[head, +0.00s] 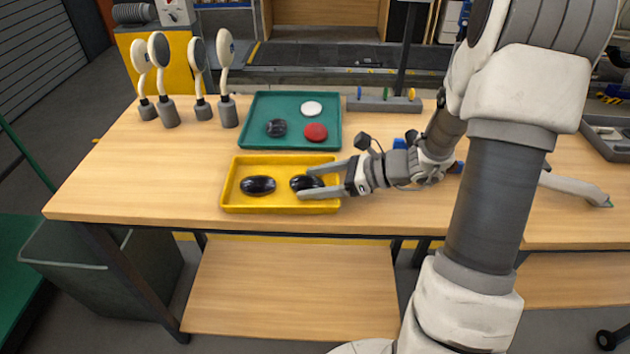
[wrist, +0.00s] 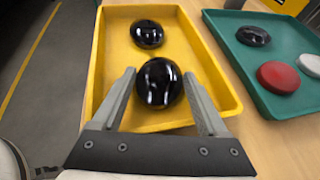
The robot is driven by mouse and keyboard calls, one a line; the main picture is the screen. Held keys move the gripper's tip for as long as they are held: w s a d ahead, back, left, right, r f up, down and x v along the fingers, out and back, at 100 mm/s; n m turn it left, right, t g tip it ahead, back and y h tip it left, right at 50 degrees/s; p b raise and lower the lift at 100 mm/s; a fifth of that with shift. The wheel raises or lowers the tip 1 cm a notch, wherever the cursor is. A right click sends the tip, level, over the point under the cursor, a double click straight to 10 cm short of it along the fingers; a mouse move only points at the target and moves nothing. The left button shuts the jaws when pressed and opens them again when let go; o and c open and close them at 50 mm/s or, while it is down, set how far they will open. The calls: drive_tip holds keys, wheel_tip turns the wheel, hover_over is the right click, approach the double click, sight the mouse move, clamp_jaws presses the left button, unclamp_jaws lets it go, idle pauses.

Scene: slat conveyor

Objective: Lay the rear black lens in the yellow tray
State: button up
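The yellow tray (head: 232,207) lies near the table's front edge; it fills the middle of the wrist view (wrist: 113,35). One black lens (head: 258,185) lies in its left part, and it also shows at the top of the wrist view (wrist: 147,34). A second black lens (wrist: 159,83) is between the fingertips of my gripper (head: 308,181), inside the tray's right part. The fingers flank it closely and appear to touch its sides. I cannot tell whether its underside rests on the tray floor. A third black lens (head: 276,128) lies in the green tray (head: 256,108) behind.
A white lens (head: 312,108) and a red lens (head: 316,132) share the green tray. Several round-headed stands (head: 228,112) stand at the table's back left. A grey rack with coloured discs (head: 383,104) is at the back. The table's left side is clear.

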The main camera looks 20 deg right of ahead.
drive_tip(key=shift+o, duration=0.6)
drive_tip(key=shift+s+f, duration=0.15)
drive_tip(key=shift+f, duration=0.1)
drive_tip(key=shift+r, duration=0.25)
drive_tip(key=p+v, duration=0.1)
drive_tip(key=v, duration=0.7)
drive_tip(key=r+p+v, duration=0.1)
drive_tip(key=v, duration=0.3)
drive_tip(key=shift+p, duration=0.35)
